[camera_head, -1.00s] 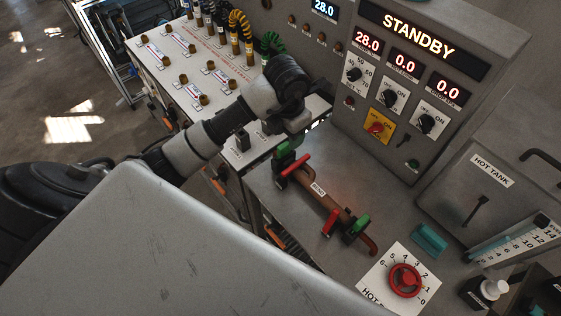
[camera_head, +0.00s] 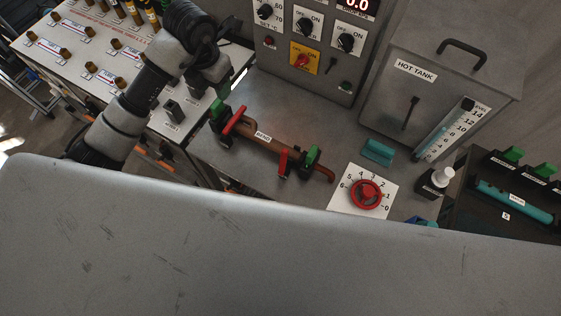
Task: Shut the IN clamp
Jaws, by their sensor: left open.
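A brown pipe piece (camera_head: 262,144) with a white label lies across the grey bench. A clamp with a green block and a red lever (camera_head: 233,121) holds its left end. A second clamp with a green block and a red lever (camera_head: 283,162) is at its right end. I cannot read which one is marked IN, nor tell surely whether either is shut. My left gripper (camera_head: 224,82) is open, above and just behind the left clamp; its fingers are small and dark, and it seems empty. My right gripper is not in view.
The control cabinet (camera_head: 328,72) stands behind the pipe. The hot tank (camera_head: 434,68) is at the back right. A red knob (camera_head: 366,194) on a white dial and a teal block (camera_head: 378,152) are to the right. A rack (camera_head: 505,222) with green-handled clamps stands far right.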

